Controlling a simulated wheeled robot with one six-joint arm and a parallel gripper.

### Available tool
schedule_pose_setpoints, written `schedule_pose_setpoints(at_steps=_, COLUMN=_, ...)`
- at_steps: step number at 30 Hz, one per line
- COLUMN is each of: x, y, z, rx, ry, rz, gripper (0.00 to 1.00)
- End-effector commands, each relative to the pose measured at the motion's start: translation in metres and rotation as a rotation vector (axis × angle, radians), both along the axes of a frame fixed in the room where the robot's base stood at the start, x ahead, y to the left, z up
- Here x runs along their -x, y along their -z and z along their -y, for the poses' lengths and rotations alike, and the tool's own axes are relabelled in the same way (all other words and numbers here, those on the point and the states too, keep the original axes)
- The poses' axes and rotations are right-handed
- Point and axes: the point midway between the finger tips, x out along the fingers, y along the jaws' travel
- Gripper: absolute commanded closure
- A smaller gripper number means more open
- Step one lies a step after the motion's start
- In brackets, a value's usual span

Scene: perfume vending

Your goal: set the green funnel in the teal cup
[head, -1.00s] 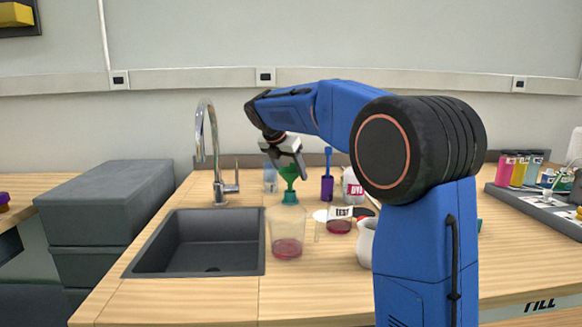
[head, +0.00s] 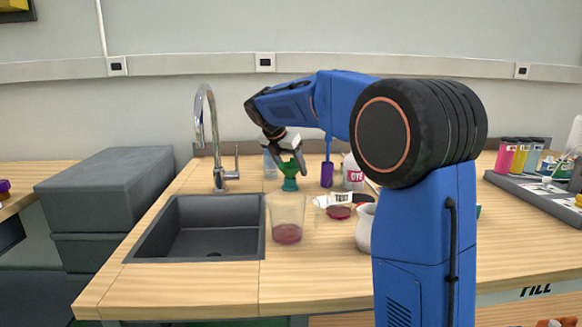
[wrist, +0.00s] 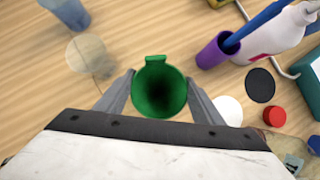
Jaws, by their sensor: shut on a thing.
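The green funnel (head: 290,167) is between the fingers of my gripper (head: 290,160), which is shut on it. In the wrist view the funnel (wrist: 160,88) shows its open mouth facing the camera, with a finger on each side. The cup is hidden beneath the funnel in the wrist view.
A clear beaker with red liquid (head: 287,232) stands just in front of the cup. A purple holder (head: 327,175) and a white bottle (head: 353,172) stand to the right. The sink (head: 200,228) and faucet (head: 215,140) are to the left.

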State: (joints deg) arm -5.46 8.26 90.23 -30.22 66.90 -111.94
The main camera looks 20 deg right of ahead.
Motion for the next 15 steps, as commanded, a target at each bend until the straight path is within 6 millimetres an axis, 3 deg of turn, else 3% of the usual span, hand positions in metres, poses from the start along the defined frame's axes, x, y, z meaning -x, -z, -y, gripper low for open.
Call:
schedule_pose_setpoints(at_steps=5, x=0.0, y=-0.0001, z=0.0, rx=0.0, ry=0.0, rz=0.0, gripper=0.6)
schedule_pose_setpoints(at_steps=6, x=0.0, y=-0.0001, z=0.0, rx=0.0, ry=0.0, rz=0.0, gripper=0.29)
schedule_pose_setpoints(at_steps=8, x=0.0, y=-0.0001, z=0.0, rx=0.0, ry=0.0, rz=0.0, gripper=0.17)
schedule_pose_setpoints(at_steps=15, x=0.0, y=-0.0001, z=0.0, rx=0.0, ry=0.0, rz=0.0, gripper=0.17)
